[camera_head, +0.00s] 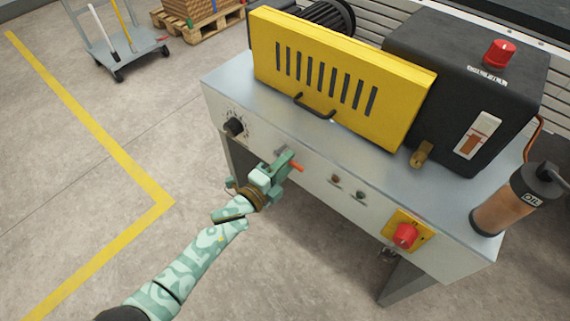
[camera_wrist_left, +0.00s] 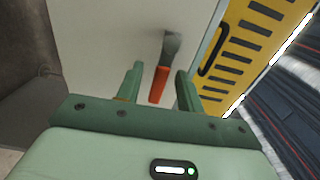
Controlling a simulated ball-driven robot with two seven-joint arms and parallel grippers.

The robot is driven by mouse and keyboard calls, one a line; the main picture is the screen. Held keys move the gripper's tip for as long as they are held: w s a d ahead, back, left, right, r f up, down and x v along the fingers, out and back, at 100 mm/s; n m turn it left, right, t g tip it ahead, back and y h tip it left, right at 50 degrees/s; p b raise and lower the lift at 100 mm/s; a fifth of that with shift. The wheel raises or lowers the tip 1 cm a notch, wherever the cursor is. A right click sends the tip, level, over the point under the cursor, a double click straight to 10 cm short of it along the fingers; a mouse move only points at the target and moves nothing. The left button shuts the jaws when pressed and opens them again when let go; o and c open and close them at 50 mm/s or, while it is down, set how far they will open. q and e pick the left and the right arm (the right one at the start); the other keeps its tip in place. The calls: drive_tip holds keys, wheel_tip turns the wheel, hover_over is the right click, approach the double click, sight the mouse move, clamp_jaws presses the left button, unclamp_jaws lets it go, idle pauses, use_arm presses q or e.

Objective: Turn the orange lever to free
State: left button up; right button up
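The orange lever (camera_wrist_left: 160,84) shows in the left wrist view, an orange grip on a grey metal shank against the pale machine front. In the head view only its orange end (camera_head: 297,168) shows, beside my left gripper (camera_head: 287,160), which hides part of it. In the left wrist view the left gripper (camera_wrist_left: 157,80) is open, with one finger on each side of the orange grip and gaps on both sides. Any marking for the free position cannot be made out. My right gripper is not in view.
An oil bottle (camera_head: 505,200) stands at the right corner. The floor in front is clear.

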use_arm(q)
drive_tip(key=shift+s, duration=0.1)
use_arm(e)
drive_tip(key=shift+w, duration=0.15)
use_arm(q)
drive_tip(key=p+v, duration=0.4)
drive_tip(key=v, duration=1.2)
drive_tip(key=shift+p, duration=0.35)
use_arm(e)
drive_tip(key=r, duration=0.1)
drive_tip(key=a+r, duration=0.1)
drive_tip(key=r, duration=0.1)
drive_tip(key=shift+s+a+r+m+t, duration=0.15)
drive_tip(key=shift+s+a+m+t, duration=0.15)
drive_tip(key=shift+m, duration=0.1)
use_arm(q)
drive_tip(key=shift+s+a, duration=0.1)
